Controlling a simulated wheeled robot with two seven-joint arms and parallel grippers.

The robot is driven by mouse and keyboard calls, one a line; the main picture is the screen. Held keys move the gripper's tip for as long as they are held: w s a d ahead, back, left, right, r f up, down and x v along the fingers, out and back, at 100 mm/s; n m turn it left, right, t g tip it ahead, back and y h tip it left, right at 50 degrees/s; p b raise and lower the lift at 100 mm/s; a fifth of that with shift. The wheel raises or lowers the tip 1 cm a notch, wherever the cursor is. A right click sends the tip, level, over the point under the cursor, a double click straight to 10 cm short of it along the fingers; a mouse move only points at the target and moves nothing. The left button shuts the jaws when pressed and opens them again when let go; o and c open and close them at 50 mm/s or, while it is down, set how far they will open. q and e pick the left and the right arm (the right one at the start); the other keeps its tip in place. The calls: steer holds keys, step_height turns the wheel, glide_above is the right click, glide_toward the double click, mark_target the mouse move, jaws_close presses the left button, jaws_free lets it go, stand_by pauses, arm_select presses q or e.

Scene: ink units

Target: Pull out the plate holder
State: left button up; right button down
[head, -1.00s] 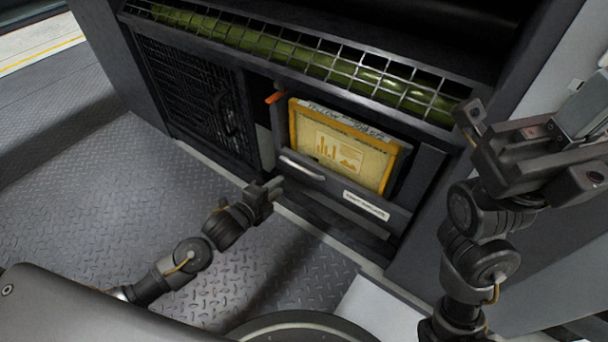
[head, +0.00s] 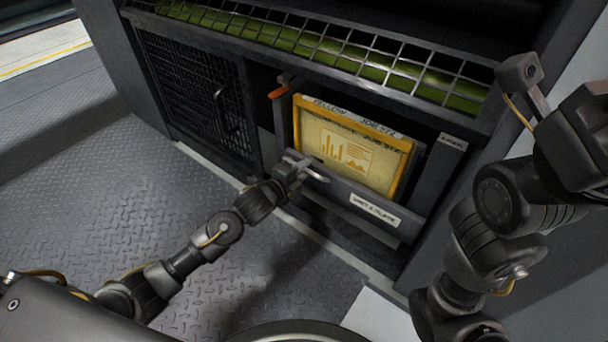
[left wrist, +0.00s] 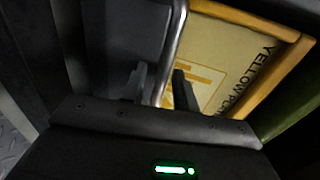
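The plate holder (head: 340,195) is a dark drawer-like front low in the cabinet, with a white label and a metal handle (head: 317,174). A yellow-framed plate (head: 352,150) stands upright in it. The left wrist view shows the handle bar (left wrist: 172,45) and the plate (left wrist: 222,60) behind it. My left gripper (head: 294,168) is at the handle. In the left wrist view its two fingers (left wrist: 158,88) stand apart with the bar between them, and I see no clear grip.
A mesh door (head: 195,95) with its own handle is left of the holder. A wire-grid shelf (head: 330,50) with green contents runs above. An orange tab (head: 279,92) sits by the holder's upper left. The tread-plate floor (head: 200,180) in front is clear.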

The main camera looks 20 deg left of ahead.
arm_select(q)
steer(key=shift+w+d, duration=0.15)
steer(key=shift+w, duration=0.25)
steer(key=shift+c, duration=0.2)
jaws_close()
steer(key=shift+s, duration=0.2)
